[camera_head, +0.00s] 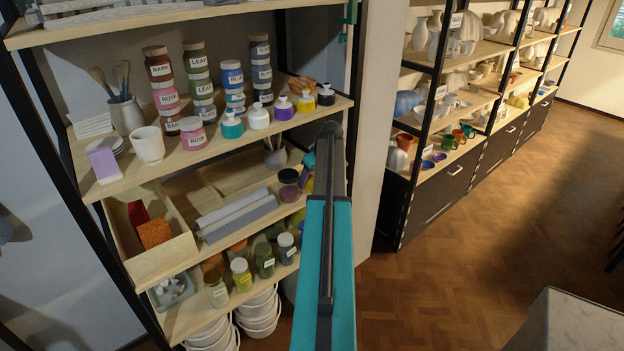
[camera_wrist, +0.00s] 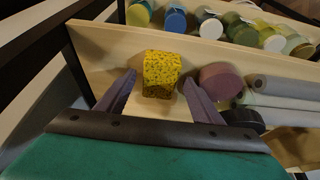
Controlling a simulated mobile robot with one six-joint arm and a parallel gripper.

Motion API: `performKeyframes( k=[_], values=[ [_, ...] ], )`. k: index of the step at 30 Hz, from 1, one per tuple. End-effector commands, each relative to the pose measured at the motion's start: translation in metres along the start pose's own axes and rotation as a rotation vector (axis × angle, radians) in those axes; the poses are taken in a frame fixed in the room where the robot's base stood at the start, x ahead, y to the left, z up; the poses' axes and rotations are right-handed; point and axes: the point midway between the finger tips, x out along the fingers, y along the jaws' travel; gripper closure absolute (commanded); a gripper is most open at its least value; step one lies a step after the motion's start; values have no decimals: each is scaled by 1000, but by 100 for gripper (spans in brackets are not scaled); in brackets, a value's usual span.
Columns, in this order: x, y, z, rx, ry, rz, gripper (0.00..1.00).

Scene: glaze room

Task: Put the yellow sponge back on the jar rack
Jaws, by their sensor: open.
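The yellow sponge (camera_wrist: 162,74), a speckled block, rests on a pale wooden shelf board (camera_wrist: 95,62) in the wrist view. My gripper (camera_wrist: 160,78) is open, with one finger on each side of the sponge. A gap shows between the sponge and each finger. In the head view my arm hides the sponge and most of the gripper. A lower wooden tier (camera_head: 188,321) holding several lidded glaze jars, likely the jar rack, shows in the head view. Jar lids (camera_wrist: 211,26) show beyond the board's edge in the wrist view.
A mauve jar (camera_wrist: 221,81) stands close beside the right finger, with a dark jar (camera_wrist: 242,117) and grey rolls (camera_wrist: 285,88) nearby. Labelled pots and bottles (camera_head: 258,116) crowd the shelf above. A dark shelf post (camera_head: 421,135) stands to the right.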

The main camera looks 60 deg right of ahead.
Motion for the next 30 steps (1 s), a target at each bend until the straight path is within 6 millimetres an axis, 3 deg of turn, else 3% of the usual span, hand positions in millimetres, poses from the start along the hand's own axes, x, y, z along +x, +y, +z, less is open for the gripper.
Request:
performKeyframes(
  k=[8, 30],
  values=[
    [-21, 0, 0, 0, 2, 1, 39],
    [-108, 1, 0, 1, 1, 1, 39]
  ],
)
